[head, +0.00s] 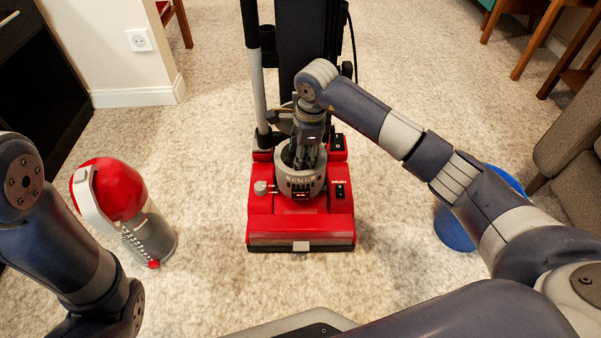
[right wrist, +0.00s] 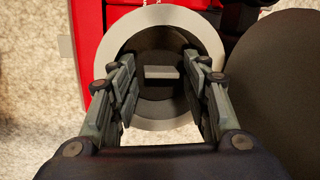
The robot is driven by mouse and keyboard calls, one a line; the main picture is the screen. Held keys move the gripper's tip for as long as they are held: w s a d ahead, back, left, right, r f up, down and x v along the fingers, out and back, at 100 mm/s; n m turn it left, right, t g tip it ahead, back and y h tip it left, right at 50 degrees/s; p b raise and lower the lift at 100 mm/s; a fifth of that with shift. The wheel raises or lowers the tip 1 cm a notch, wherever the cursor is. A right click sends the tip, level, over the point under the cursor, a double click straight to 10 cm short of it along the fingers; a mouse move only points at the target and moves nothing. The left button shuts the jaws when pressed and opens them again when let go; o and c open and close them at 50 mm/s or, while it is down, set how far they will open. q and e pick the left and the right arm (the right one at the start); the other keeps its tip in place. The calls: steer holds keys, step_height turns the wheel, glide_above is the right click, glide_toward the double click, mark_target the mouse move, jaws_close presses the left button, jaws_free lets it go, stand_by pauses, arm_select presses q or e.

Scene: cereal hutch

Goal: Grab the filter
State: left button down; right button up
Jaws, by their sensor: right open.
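A red upright vacuum (head: 300,222) stands on the carpet, with a round grey housing (head: 301,185) labelled FILTER on its base. In the right wrist view the housing shows as a pale ring (right wrist: 200,32) around a dark recess. Inside it lies the filter, dark, with a light grey bar (right wrist: 162,72) across its middle. My right gripper (head: 303,158) points down into the housing. In the right wrist view its two open fingers (right wrist: 162,62) reach over the ring, one on each side of the bar, apart from it. My left gripper is out of view.
A blue bucket (head: 454,232) is at right, partly behind my right arm. A dark cabinet (head: 35,85) and a wall corner stand at far left.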

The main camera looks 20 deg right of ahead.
steer(key=shift+w+f, duration=0.1)
steer(key=shift+f, duration=0.35)
steer(key=shift+r, duration=0.1)
steer(key=shift+c, duration=0.4)
steer(key=c, duration=0.6)
